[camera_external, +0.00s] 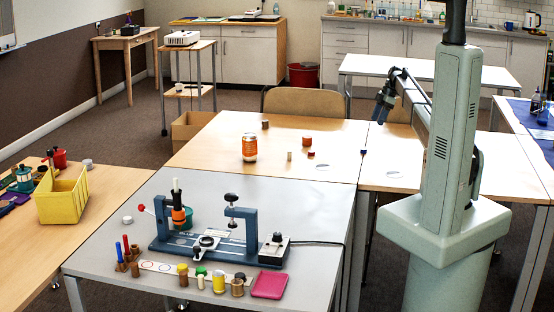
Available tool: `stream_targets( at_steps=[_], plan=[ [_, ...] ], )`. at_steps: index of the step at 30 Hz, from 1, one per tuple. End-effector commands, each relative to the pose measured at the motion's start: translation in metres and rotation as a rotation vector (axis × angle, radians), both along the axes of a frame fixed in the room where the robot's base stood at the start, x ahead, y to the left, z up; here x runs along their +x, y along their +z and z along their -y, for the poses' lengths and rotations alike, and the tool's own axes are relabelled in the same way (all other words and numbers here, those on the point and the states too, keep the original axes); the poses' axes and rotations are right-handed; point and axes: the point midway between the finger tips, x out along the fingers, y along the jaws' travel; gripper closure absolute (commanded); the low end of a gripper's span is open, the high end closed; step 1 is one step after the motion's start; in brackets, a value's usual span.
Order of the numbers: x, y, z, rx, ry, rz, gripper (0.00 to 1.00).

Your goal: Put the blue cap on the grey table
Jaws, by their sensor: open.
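A small blue piece (363,152), which looks like the blue cap, lies on the wooden table near its right seam. The grey table (310,205) stands in front of that wooden table, with a test rig on it. My gripper (379,118) hangs in the air at the end of my arm, above and a little right of the blue piece in the picture. It is small here; it is open and nothing shows in it. The blue piece is apart from it.
On the wooden table (215,150) stand an orange-labelled jar (250,148), a red-brown cap (307,141) and small pieces. The grey table holds the blue rig (190,247), a pink pad (269,285) and several pegs; its right rear is clear. A yellow bin (62,205) stands left.

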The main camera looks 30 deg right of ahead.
Motion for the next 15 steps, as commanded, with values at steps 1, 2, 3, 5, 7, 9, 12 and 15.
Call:
stream_targets(
  at_steps=[1, 2, 3, 5, 7, 9, 12, 15],
  plan=[
    [0.000, -0.002, -0.001, -0.002, 0.013, 0.005, 0.39],
    [0.000, -0.003, -0.001, -0.002, 0.017, 0.007, 0.39],
    [0.001, -0.007, -0.003, -0.002, 0.021, 0.007, 0.39],
    [0.001, -0.014, -0.006, -0.002, 0.021, 0.006, 0.39],
    [0.002, -0.024, -0.010, -0.002, 0.021, 0.006, 0.39],
    [0.004, -0.036, -0.015, -0.002, 0.021, 0.006, 0.39],
    [0.006, -0.052, -0.021, -0.003, 0.020, 0.006, 0.39],
    [0.008, -0.065, -0.025, -0.003, 0.019, 0.006, 0.39]
  ],
)
